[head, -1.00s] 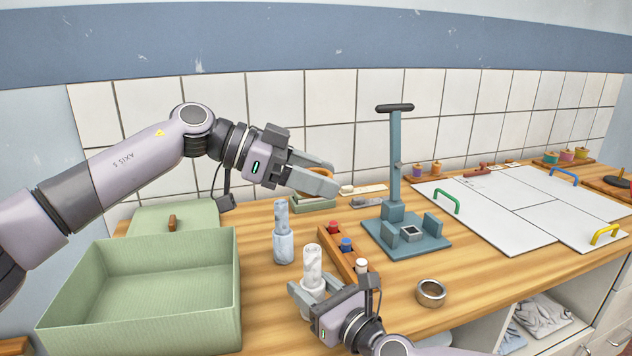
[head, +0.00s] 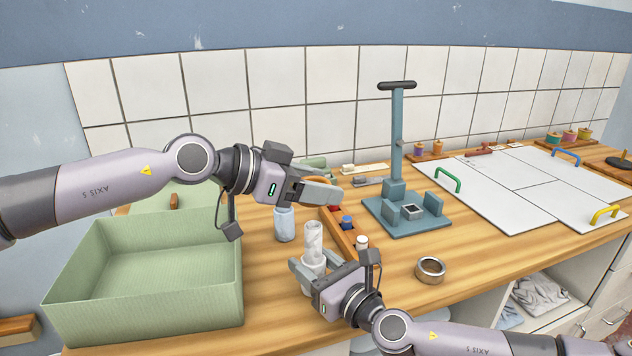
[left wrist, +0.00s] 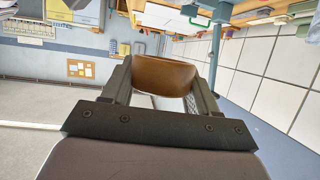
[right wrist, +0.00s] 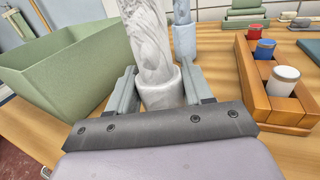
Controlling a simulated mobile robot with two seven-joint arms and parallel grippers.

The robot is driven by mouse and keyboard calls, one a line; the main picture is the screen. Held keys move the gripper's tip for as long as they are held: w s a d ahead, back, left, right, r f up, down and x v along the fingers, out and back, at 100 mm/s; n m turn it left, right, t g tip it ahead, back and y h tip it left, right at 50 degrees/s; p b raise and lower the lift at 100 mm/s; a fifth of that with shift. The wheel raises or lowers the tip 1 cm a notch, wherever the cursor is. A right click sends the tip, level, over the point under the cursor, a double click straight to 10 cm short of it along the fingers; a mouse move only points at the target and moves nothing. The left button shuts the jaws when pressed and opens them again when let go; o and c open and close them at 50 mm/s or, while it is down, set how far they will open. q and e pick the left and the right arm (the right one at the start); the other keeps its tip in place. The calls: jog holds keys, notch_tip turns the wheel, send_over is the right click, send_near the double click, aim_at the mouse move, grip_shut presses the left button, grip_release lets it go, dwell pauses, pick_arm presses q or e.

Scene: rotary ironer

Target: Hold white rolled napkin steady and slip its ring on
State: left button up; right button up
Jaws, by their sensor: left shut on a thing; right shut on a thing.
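The white rolled napkin (head: 313,238) stands upright, its lower end in a pale cup-like base (right wrist: 162,92). My right gripper (head: 318,272) is shut low around it at that base; the napkin's upper part is free, and it also shows in the right wrist view (right wrist: 150,40). My left gripper (head: 330,195) is shut on a brown ring (left wrist: 165,76), held in the air above and behind the white napkin, apart from it. In the head view the ring is mostly hidden by the left gripper.
A pale blue rolled napkin (head: 285,224) stands close behind the white one. A green box (head: 140,285) is at left, a metal ring (head: 430,269) at right, and a blue-grey press (head: 405,215) behind.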

aim_at(316, 224)
pick_arm(q)
jog(key=shift+f, duration=2)
jog(key=shift+f, duration=0.3)
jog(key=shift+f, duration=0.75)
jog(key=shift+f, duration=0.2)
dwell(0.3)
